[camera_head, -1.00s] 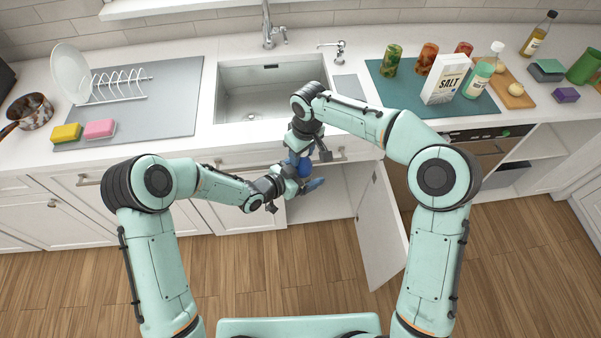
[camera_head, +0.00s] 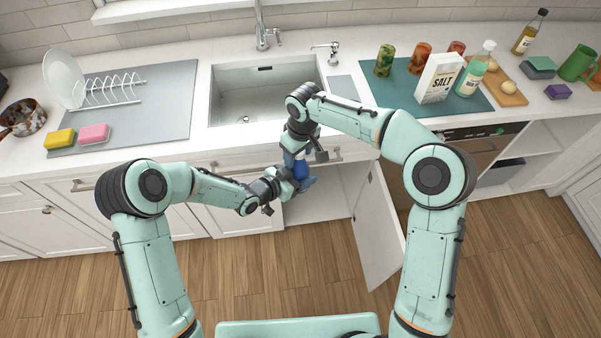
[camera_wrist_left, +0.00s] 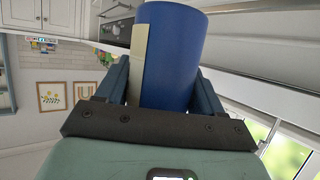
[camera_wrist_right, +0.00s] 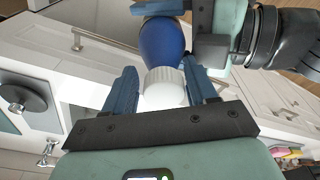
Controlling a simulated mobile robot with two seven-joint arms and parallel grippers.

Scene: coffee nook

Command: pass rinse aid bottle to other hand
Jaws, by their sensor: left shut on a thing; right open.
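The rinse aid bottle (camera_head: 301,170) is blue with a white cap and a pale label edge. My left gripper (camera_head: 297,182) is shut on its body in front of the open sink cabinet. In the left wrist view the blue bottle (camera_wrist_left: 172,55) fills the space between the fingers. My right gripper (camera_head: 300,152) is open just above it, pointing down. In the right wrist view the white cap (camera_wrist_right: 165,88) sits between the open fingers of my right gripper (camera_wrist_right: 163,95), with the blue shoulder beyond. Whether the fingers touch the cap cannot be told.
The open cabinet door (camera_head: 378,228) stands to the right of the grippers. The sink (camera_head: 262,92) is behind them. A drying mat (camera_head: 165,105) lies at left; a teal mat (camera_head: 400,92) with a salt box (camera_head: 438,78) is at right. The floor in front is clear.

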